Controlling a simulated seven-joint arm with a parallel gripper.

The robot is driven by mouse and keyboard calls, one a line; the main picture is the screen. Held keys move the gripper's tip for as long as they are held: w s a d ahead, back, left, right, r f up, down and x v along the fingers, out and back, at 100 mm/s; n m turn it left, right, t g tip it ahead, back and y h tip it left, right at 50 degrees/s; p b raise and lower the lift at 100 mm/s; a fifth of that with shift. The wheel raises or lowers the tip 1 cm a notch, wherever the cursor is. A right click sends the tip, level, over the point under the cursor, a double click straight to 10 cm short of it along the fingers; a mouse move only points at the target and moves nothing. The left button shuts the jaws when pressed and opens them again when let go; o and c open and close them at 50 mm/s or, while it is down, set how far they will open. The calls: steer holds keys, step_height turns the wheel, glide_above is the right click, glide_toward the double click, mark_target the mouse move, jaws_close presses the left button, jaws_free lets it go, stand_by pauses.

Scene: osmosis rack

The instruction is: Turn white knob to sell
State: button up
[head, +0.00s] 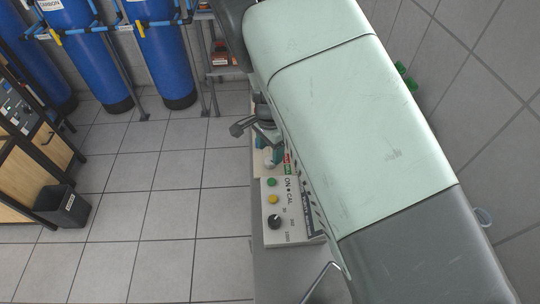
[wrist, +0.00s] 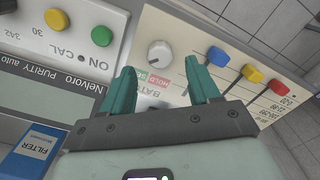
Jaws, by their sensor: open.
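The white knob (wrist: 160,53) is on a cream panel in the wrist view, beside a red label reading HOLD and a green label partly hidden by a finger. My gripper (wrist: 162,71) is open, its two teal fingers apart and pointing at the panel, one to each side of the knob's lower edge in the picture. The knob lies just beyond the fingertips and nothing is held. I cannot tell which label the knob points to. In the head view the knob (head: 269,163) is small, just below my gripper and partly hidden by it.
Blue (wrist: 218,56), yellow (wrist: 252,73) and red (wrist: 279,87) sliders stand right of the knob. A white panel with a green button (wrist: 102,36), yellow button (wrist: 57,19) and black knob (head: 274,221) adjoins it. Blue tanks (head: 161,50) stand at the back left.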

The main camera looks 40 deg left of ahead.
mark_target(270, 160)
step_height(270, 160, up, 6)
steer(key=shift+r, duration=0.25)
stand_by(0.4)
steer(key=w+d+r+t+y, duration=0.1)
steer(key=w+d+r, duration=0.2)
steer(key=d+r, duration=0.85)
steer(key=w+d+r+y, duration=0.1)
steer(key=w+d+r, duration=0.3)
steer(key=d+r, duration=0.7)
steer(key=s+d+r+n+t+h, duration=0.1)
steer(key=s+d+r, duration=0.3)
steer(key=s+d, duration=0.4)
steer(key=s+d+r+n+t+h, duration=0.1)
steer(key=s+d+r+t, duration=0.2)
steer(key=d, duration=1)
steer(key=s+r, duration=0.2)
steer(key=s, duration=0.2)
steer(key=shift+s+d+n+t, duration=0.2)
steer(key=shift+s+n+t, duration=0.1)
steer(key=shift+s, duration=0.05)
